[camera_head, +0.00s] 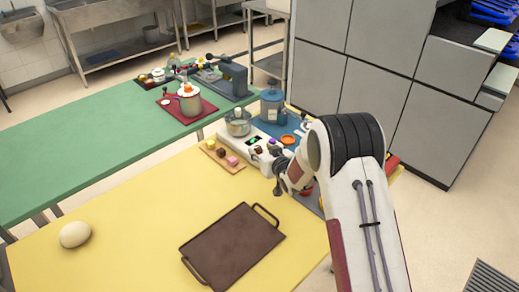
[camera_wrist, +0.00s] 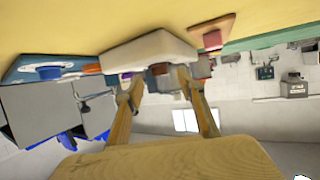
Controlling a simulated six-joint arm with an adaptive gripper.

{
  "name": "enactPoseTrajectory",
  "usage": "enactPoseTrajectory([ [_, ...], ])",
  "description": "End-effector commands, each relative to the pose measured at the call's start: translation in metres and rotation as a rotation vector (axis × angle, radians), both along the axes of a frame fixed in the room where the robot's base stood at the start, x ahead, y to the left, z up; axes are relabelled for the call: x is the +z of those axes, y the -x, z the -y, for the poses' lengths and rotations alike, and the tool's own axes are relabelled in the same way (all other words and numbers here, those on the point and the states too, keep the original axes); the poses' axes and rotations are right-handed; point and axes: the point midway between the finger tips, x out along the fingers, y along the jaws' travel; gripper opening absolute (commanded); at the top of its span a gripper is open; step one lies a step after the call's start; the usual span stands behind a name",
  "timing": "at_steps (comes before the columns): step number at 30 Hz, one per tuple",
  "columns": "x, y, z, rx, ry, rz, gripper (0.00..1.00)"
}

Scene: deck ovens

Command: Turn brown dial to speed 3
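A white appliance (camera_head: 236,141) with a row of small coloured knobs and a green display stands at the far right of the yellow table. Its brown dial (camera_head: 257,150) is on the front face, close to my gripper (camera_head: 270,160). In the wrist view, which looks upside down, the white body (camera_wrist: 148,48) is above the fingers. A brown dial (camera_wrist: 160,69) shows in the gap between the tips of my gripper (camera_wrist: 159,77). The fingers are apart and I see no grip on the dial. The dial's pointer and speed marks are too small to read.
A dark brown tray (camera_head: 232,246) with handles lies in front on the yellow table. A board (camera_head: 221,158) with coloured blocks lies left of the appliance. A pale dough ball (camera_head: 75,234) sits far left. The table's middle left is clear.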

Motion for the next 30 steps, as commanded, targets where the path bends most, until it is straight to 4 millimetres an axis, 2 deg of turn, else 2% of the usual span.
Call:
enactPoseTrajectory([
  [10, -0.009, -0.020, -0.008, 0.000, -0.001, 0.000, 0.39],
  [23, -0.010, -0.022, -0.009, 0.000, -0.001, 0.000, 0.39],
  [24, -0.010, -0.022, -0.009, 0.000, -0.001, 0.000, 0.34],
  [28, -0.010, -0.022, -0.009, 0.000, -0.001, 0.000, 0.02],
  [30, -0.010, -0.022, -0.009, 0.000, -0.001, 0.000, 0.02],
])
